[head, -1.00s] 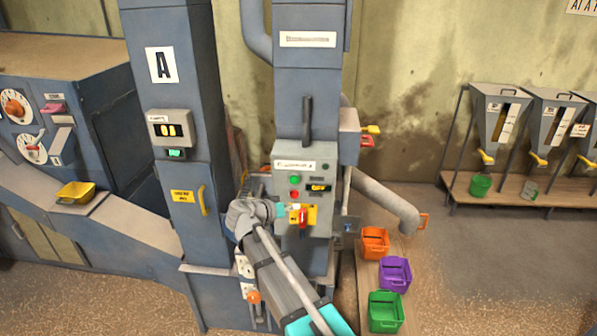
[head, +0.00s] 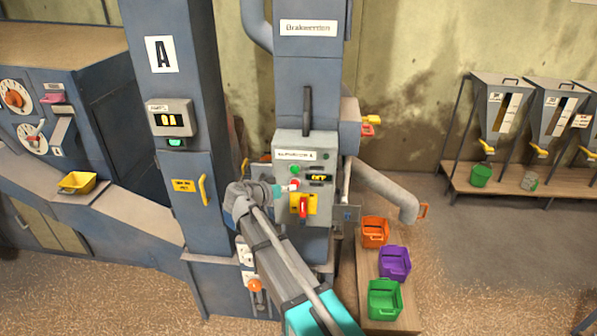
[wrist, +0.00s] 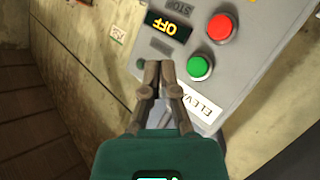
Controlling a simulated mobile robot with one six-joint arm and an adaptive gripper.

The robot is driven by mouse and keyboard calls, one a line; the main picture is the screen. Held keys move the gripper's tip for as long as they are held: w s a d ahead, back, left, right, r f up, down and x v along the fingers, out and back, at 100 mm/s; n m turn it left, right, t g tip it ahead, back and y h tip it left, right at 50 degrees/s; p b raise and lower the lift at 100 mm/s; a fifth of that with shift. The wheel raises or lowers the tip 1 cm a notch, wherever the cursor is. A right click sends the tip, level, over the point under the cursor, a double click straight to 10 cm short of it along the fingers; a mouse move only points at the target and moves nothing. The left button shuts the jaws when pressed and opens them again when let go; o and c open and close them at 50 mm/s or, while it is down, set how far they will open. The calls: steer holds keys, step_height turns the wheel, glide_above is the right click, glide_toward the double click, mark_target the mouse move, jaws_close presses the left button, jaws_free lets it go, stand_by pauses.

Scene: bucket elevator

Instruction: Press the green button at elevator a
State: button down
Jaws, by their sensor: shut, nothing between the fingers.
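The green button (head: 295,170) is on the grey control box (head: 318,150) labelled as an elevator; its letter reads as A. A red button (head: 294,184) sits just below it, beside a display reading OFF (head: 319,178). My gripper (head: 284,189) is in front of the box's left side, near the red button's height. In the wrist view, which shows the panel upside down, my shut, empty gripper (wrist: 160,66) appears just left of the green button (wrist: 199,68). The red button (wrist: 222,28) and display (wrist: 168,25) are clear. I see no contact with the green button.
A red switch on a yellow plate (head: 303,206) is lower on the same box. Orange (head: 375,232), purple (head: 395,263) and green (head: 385,300) bins are at lower right.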

mark_target(299, 171)
steer(key=w, duration=0.6)
steer(key=shift+w+d, duration=0.1)
steer(key=shift+w, duration=0.3)
steer(key=shift+w, duration=0.2)
stand_by(1.2)
steer(key=shift+w, duration=0.25)
steer(key=shift+w, duration=0.5)
stand_by(1.2)
steer(key=shift+s, duration=0.9)
steer(key=shift+s, duration=0.15)
